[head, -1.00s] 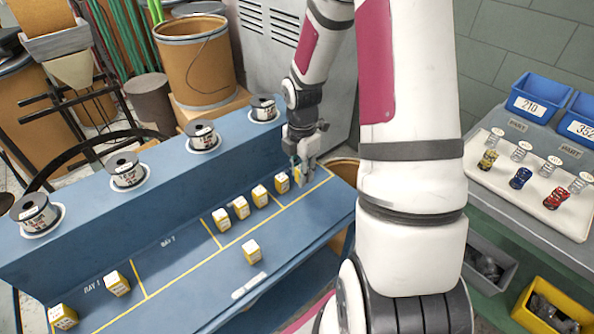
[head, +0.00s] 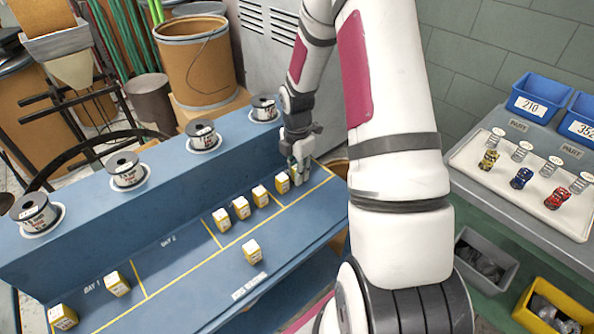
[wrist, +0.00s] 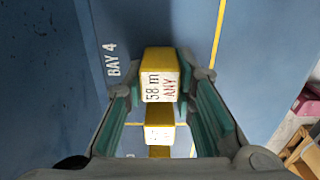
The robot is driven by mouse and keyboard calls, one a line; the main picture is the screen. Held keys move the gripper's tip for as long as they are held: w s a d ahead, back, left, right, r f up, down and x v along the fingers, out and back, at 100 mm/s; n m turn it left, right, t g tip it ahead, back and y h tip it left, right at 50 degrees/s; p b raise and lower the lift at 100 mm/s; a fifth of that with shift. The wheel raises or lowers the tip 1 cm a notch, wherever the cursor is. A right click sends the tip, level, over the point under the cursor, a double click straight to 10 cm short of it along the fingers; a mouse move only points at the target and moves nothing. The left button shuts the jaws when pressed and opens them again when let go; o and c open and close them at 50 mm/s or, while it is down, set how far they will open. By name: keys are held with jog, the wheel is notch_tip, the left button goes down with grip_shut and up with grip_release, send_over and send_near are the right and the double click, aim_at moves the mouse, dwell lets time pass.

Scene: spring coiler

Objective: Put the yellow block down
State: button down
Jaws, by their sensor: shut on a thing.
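My gripper (head: 300,178) is at the far right end of the blue bench (head: 190,262), low over its surface. In the wrist view, the gripper (wrist: 162,85) has a teal-padded finger on each side of a yellow block (wrist: 159,88), shut on it. The block has a yellow top and a white face reading "58 m ANY". It looks upright, beside the "BAY 4" marking. In the head view the fingers mostly hide it, and I cannot tell whether it touches the bench.
More yellow-and-white blocks stand in a row (head: 241,208) left of the gripper; the closest one (head: 282,183) is very near the fingers. Another block (head: 252,251) stands in front of the yellow line. Several spools (head: 202,135) sit on the raised back ledge.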

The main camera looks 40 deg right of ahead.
jog(key=c, duration=1.3)
grip_release()
jog(key=shift+f, duration=0.1)
jog(key=shift+c, duration=0.2)
jog(key=s+a+r+m, duration=0.1)
jog(key=a+r+m, duration=0.1)
jog(key=r, duration=0.8)
jog(key=s+a+r+m, duration=0.1)
jog(key=a+r, duration=0.2)
jog(key=r, duration=0.7)
jog(key=s+a+r+m+t, duration=0.2)
jog(key=s+a+r+m, duration=0.4)
jog(key=s, duration=0.4)
jog(key=s+a+r+m+t, duration=0.2)
jog(key=s+a+r+m, duration=0.4)
jog(key=s+a+m, duration=0.2)
jog(key=shift+s+a+m+p, duration=0.35)
jog(key=shift+s+m, duration=0.35)
jog(key=shift+s, duration=0.55)
